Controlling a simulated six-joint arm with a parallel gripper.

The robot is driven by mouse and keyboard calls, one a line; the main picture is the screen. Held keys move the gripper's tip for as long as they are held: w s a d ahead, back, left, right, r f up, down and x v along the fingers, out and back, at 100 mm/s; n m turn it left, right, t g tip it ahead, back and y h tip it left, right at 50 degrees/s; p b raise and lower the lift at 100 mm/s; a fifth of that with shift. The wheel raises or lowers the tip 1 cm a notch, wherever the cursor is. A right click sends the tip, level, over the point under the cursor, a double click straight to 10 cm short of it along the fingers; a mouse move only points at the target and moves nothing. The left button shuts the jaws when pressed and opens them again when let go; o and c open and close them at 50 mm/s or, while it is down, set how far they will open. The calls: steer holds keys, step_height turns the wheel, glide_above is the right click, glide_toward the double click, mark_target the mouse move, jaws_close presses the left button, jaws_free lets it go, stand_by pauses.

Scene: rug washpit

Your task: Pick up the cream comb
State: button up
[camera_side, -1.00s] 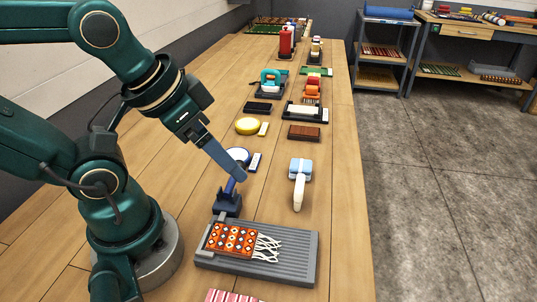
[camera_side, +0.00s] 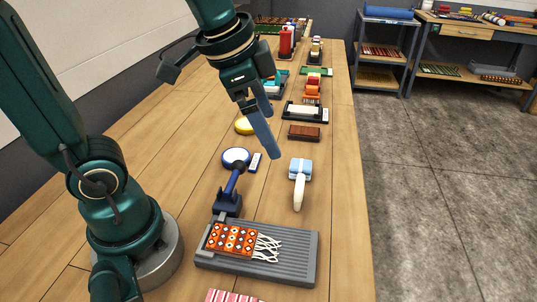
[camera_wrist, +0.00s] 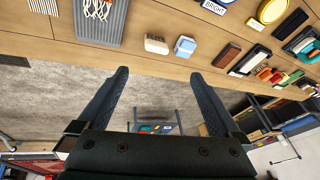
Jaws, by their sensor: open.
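The cream comb (camera_side: 298,194) lies near the right edge of the table, just in front of a light blue and white block (camera_side: 301,167). My gripper (camera_side: 271,156) is above the table, up and to the left of the comb in the side view. In the wrist view my gripper (camera_wrist: 160,76) is open and empty, with the comb beyond the fingertips.
A grey ribbed board (camera_side: 307,270) with a patterned fringed rug stands at the front. A blue stand with a white disc (camera_side: 236,157) is left of the comb. A brown block (camera_side: 304,133) and black tray (camera_side: 290,115) lie behind. Bare wood is right of the comb.

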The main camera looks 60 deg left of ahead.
mark_target(300, 182)
steer(key=w+f+m+g, duration=0.1)
steer(key=w+f, duration=0.3)
steer(key=w+f+m+g, duration=0.1)
steer(key=w, duration=0.1)
steer(key=shift+w+d+f+m+g, duration=0.2)
steer(key=shift+d+f+m+g, duration=0.1)
steer(key=shift+f, duration=0.1)
steer(key=shift+g, duration=0.9)
steer(key=f, duration=0.4)
steer(key=w+f, duration=0.1)
steer(key=f, duration=0.1)
steer(key=shift+d, duration=0.2)
steer(key=shift+s+f, duration=0.1)
steer(key=shift+f, duration=2.65)
steer(key=shift+c, duration=0.3)
steer(key=c, duration=1.3)
steer(key=shift+r, duration=0.1)
